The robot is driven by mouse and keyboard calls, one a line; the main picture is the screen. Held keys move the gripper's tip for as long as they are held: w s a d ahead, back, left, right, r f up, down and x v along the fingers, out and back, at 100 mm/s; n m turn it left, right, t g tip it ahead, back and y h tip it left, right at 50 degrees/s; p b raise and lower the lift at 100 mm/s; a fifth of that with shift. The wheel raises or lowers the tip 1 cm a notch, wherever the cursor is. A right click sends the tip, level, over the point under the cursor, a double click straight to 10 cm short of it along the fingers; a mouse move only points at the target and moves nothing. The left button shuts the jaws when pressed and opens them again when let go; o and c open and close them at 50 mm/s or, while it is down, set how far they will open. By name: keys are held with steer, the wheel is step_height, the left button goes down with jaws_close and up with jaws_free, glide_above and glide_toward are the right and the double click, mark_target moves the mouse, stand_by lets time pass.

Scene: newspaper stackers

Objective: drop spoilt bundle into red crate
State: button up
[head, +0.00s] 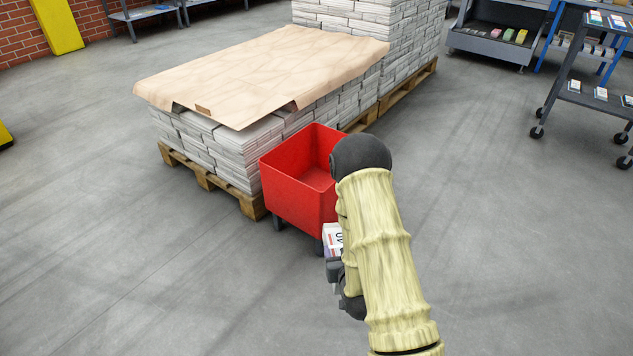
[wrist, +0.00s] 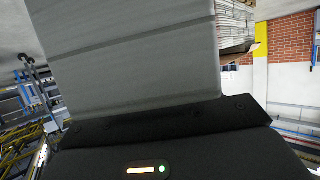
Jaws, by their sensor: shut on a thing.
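The red crate (head: 293,192) is an open-topped tub on dark casters, standing against the pallet stack in the head view. Its visible floor is bare red; its right side is partly hidden by my arm. A small bundle (head: 333,238), white with red and dark print, shows just in front of the crate's near right corner, apparently below its rim. My gripper (head: 336,266) is shut on this bundle, and my sleeved arm hides much of both. In the wrist view, a grey panel fills the middle above my dark gripper body (wrist: 165,135); the bundle is not clearly seen there.
Stacked newspapers (head: 235,150) under a brown sheet (head: 262,75) sit on a wooden pallet (head: 222,190) left of the crate. A taller stack (head: 400,40) stands behind. A wheeled rack (head: 590,95) is at the right. The grey floor is clear around the front.

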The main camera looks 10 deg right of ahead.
step_height(320, 180, up, 9)
steer(key=p, duration=0.7)
steer(key=shift+f, duration=0.2)
